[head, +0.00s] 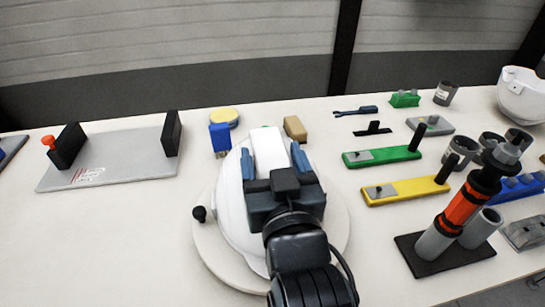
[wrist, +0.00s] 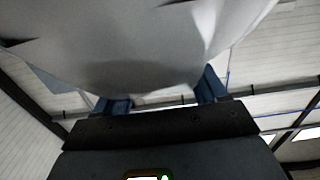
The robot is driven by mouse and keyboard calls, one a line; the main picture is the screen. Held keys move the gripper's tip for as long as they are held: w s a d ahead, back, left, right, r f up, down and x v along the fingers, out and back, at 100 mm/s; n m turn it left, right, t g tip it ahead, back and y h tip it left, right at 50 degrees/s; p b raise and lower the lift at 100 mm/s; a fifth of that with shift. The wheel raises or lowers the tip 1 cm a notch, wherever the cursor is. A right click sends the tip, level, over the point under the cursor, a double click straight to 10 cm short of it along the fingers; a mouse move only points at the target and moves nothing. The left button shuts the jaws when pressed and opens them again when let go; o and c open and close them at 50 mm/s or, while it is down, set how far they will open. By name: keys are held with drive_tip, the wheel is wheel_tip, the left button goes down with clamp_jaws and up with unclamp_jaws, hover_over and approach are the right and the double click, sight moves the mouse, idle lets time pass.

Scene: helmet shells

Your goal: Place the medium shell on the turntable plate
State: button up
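The medium shell (head: 233,205) is a smooth white helmet shell with a raised ridge along its top. It lies over the round, pale turntable plate (head: 212,252), which has a black knob at its left edge. The shell hides much of the plate, so I cannot tell whether it rests on it or is just above it. My gripper (head: 275,155) is at the shell's top, its blue fingers either side of the ridge and apparently closed on it. In the wrist view, the shell (wrist: 150,55) fills the upper middle, between and in front of the fingers.
A grey fixture (head: 115,160) with black uprights stands at left. A blue block (head: 220,137) and a tan block (head: 295,128) lie behind the shell. Green (head: 385,157) and yellow (head: 405,191) holders and a black-based stand (head: 445,258) crowd the right. Another white shell (head: 522,98) is far right.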

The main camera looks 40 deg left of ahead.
drive_tip(key=shift+o, duration=1)
drive_tip(key=shift+r, duration=0.2)
drive_tip(key=v, duration=1.2)
drive_tip(key=shift+b, duration=0.4)
drive_tip(key=shift+f, duration=0.15)
